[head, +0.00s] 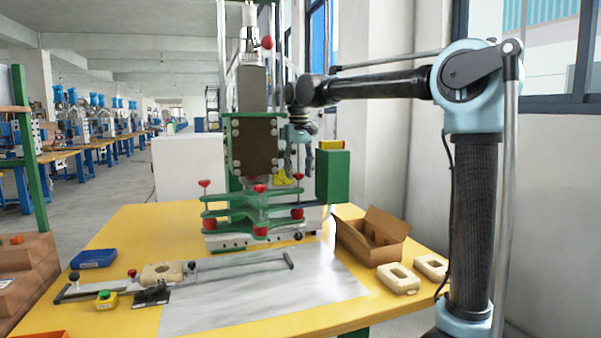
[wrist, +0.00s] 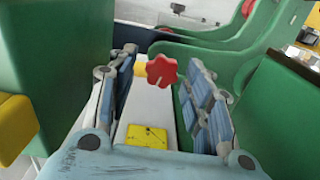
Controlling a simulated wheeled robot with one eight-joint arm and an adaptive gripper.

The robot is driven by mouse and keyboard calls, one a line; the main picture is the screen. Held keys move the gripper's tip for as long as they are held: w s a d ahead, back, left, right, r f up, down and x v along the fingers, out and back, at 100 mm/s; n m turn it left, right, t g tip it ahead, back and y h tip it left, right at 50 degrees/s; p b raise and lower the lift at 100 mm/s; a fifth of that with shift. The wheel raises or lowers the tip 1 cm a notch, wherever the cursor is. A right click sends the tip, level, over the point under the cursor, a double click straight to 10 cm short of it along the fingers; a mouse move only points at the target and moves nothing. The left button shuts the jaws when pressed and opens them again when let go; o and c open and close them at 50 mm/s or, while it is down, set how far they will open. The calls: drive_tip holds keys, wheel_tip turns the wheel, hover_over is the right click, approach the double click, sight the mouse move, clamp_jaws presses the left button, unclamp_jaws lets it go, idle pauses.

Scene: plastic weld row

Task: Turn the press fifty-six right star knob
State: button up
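The press (head: 255,145) stands on the yellow table, with a green plate carrying several red knobs. A red star knob (head: 298,184) sits on its right side, just below my gripper (head: 302,166). In the wrist view a red star knob (wrist: 162,71) lies between and beyond the two blue-grey fingers of my gripper (wrist: 163,60). The fingers are spread wide, with a visible gap on each side of the knob. My gripper is open and holds nothing.
A green box (head: 332,176) stands close to the right of my gripper. Green press arms (wrist: 215,50) lie near the right finger. An open cardboard box (head: 372,238) and cream parts (head: 398,278) are on the table's right. A sliding fixture (head: 170,272) lies at front left.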

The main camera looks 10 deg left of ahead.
drive_tip(key=c, duration=0.7)
drive_tip(key=shift+c, duration=0.2)
drive_tip(key=shift+n, duration=0.8)
drive_tip(key=shift+w, duration=0.1)
drive_tip(key=o, duration=1.1)
drive_tip(key=shift+c, duration=0.2)
drive_tip(key=shift+r, duration=0.1)
